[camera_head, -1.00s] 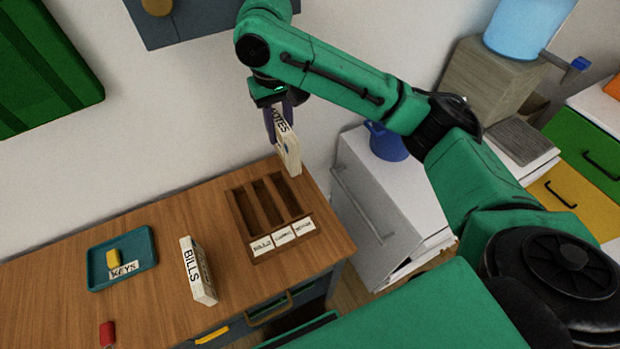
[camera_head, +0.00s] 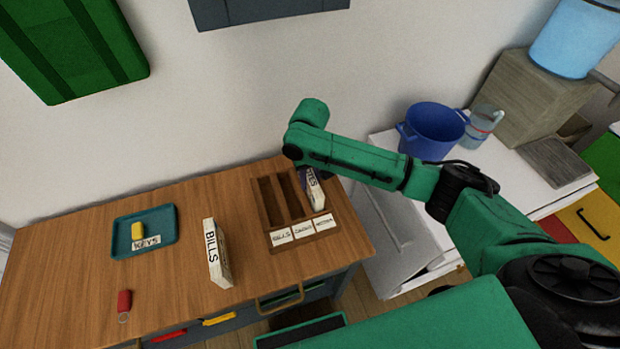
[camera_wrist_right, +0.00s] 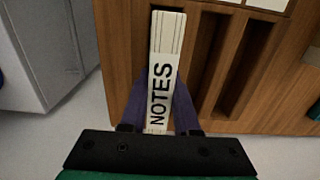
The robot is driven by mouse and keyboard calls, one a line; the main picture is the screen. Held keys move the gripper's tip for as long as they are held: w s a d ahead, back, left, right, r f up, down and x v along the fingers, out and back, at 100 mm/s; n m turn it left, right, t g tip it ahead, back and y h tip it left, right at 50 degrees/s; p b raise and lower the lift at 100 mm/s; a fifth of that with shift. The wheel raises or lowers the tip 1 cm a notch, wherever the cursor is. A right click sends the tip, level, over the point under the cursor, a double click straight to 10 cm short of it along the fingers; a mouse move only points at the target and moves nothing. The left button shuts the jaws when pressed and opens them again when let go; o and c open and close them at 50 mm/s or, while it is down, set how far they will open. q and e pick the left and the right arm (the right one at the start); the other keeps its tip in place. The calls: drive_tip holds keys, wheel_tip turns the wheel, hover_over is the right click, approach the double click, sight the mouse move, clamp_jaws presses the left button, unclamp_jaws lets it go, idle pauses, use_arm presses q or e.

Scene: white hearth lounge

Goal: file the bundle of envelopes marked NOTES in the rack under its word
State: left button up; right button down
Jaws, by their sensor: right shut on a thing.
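The cream bundle of envelopes marked NOTES (camera_head: 316,193) is upright at the right-hand slot of the wooden rack (camera_head: 262,206). That slot is above the right one of three word cards, which seems to read NOTES (camera_head: 324,222). In the right wrist view the bundle (camera_wrist_right: 166,45) lines up with the slot; how deep it sits I cannot tell. My right gripper (camera_wrist_right: 160,92) is shut on it with purple fingers on both sides. In the head view my arm partly hides this gripper (camera_head: 308,177). My left gripper is not in view.
The rack's left and middle slots look empty. A bundle marked BILLS (camera_head: 216,254) stands on the desk (camera_head: 75,280) left of the rack. A teal tray (camera_head: 171,235) marked KEYS holds a yellow object. A red object (camera_head: 124,303) lies near the front. A white cabinet (camera_head: 393,225) stands right.

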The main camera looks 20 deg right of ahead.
drive_tip(key=c, duration=0.6)
unclamp_jaws()
drive_tip(key=shift+c, duration=0.2)
drive_tip(key=shift+r, duration=0.1)
wheel_tip(320, 180, up, 12)
drive_tip(key=shift+b, duration=0.4)
